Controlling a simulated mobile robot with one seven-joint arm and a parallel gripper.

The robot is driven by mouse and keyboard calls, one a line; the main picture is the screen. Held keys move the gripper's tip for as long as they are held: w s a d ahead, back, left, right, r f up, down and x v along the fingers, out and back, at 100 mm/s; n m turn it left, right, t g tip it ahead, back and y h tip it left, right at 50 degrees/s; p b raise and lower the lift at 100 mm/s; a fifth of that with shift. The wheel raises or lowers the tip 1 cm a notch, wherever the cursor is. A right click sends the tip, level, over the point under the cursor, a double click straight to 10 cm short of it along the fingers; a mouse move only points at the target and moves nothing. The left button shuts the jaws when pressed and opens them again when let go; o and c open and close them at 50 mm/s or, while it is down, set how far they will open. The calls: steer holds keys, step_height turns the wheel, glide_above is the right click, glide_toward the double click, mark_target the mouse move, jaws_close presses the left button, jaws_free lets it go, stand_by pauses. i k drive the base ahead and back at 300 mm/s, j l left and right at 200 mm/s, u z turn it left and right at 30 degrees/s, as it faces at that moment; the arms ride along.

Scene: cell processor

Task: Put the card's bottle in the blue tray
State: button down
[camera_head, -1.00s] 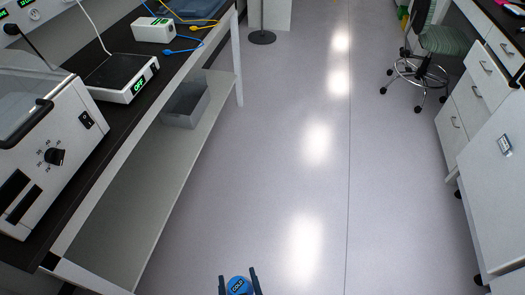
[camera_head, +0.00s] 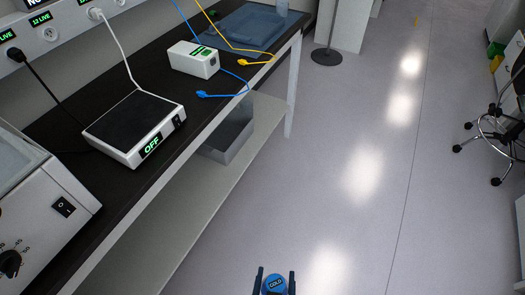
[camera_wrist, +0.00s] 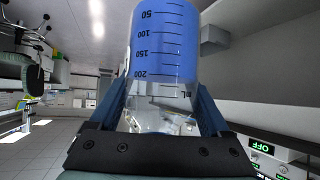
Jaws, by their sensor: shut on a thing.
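My gripper (camera_head: 274,281) is at the bottom of the head view, over the open floor to the right of the bench. My gripper is well apart from the tray.
On the bench (camera_head: 60,130) stand a hotplate (camera_head: 135,125) reading "OFF", a white box (camera_head: 193,60) and blue and yellow cables (camera_head: 222,93). A grey bin (camera_head: 230,137) sits on the lower shelf. A stool (camera_head: 497,135) is at right; the floor (camera_head: 350,190) between is clear.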

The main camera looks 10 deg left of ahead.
mark_target(257, 31)
steer(key=i+l, duration=0.1)
steer(key=i, duration=1.25)
